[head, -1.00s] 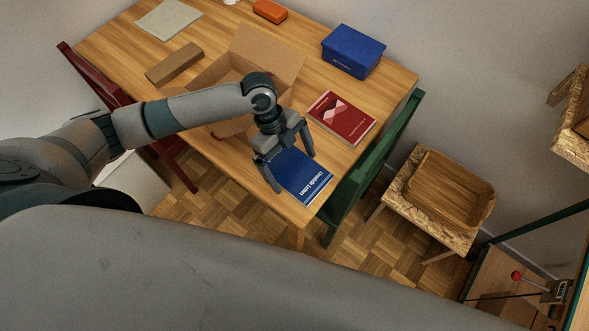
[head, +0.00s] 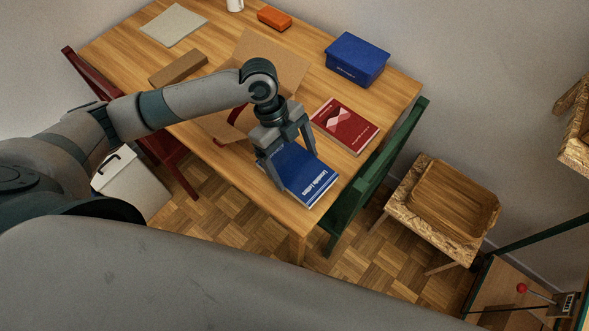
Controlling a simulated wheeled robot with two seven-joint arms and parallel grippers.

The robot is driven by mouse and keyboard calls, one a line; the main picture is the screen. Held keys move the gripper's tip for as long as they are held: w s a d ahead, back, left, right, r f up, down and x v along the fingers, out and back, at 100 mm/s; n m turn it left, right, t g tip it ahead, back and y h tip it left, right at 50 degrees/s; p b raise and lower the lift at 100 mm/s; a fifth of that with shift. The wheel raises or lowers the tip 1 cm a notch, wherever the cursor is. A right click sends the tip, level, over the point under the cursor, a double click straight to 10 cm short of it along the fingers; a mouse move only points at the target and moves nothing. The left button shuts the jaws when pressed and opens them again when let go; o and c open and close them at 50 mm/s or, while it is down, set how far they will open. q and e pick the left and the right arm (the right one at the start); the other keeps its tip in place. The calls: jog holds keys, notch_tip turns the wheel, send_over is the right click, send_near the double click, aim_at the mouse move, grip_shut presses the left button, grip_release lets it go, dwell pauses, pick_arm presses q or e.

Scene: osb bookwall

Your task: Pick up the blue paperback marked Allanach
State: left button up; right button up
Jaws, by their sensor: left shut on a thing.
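The blue paperback (head: 308,180) lies near the front right corner of the wooden table (head: 235,165). White title lettering runs along its near edge; I cannot read the name Allanach on it. My left gripper (head: 296,170) is over the book from above, one finger at each side, shut on it. The gripper and fingers hide the far part of the cover. The book seems to be at or very close to the table top; I cannot tell whether it is lifted. My right gripper is not in view.
A red book (head: 344,124) lies just right of the gripper, with a blue box (head: 356,60) behind it. An open cardboard box (head: 285,58) stands behind my wrist. A green chair (head: 375,178) stands against the table's right edge. A wooden tray (head: 453,200) sits on a stool.

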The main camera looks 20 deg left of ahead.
aim_at(294, 166)
pick_arm(q)
jog(key=shift+r+b, duration=0.3)
jog(key=shift+r, duration=2.1)
